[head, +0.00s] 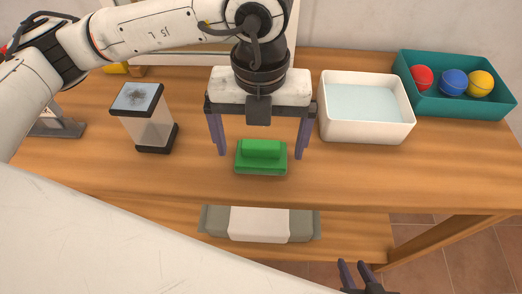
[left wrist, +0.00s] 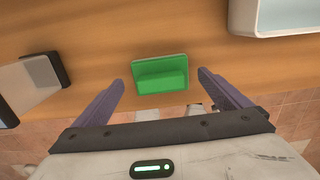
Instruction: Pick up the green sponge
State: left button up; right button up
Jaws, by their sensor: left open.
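The green sponge (head: 262,150) lies on the wooden table, near its front edge, in the head view. It has a raised block on a flat green base. My left gripper (head: 260,153) is open above the table, with its two purple fingers on either side of the sponge and apart from it. In the left wrist view the sponge (left wrist: 160,73) is centred ahead of and between the open fingers (left wrist: 160,88). Nothing is held. My right gripper (head: 360,275) shows partly at the bottom edge of the head view, below the table top.
A white basin (head: 366,130) of pale liquid stands right of the sponge. A teal tray (head: 455,103) with red, blue and yellow balls is at the far right. A clear container with black ends (head: 150,130) stands left. A lower shelf holds a grey-white item (head: 259,224).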

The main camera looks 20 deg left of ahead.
aim_at(261, 143)
pick_arm(q)
jog(key=shift+f, duration=0.85)
jog(key=c, duration=1.2)
jog(key=shift+o, duration=0.2)
jog(key=shift+r, duration=0.15)
notch_tip(261, 143, up, 10)
jog(key=shift+f, duration=0.1)
jog(key=shift+o, duration=1.2)
jog(key=shift+c, duration=0.5)
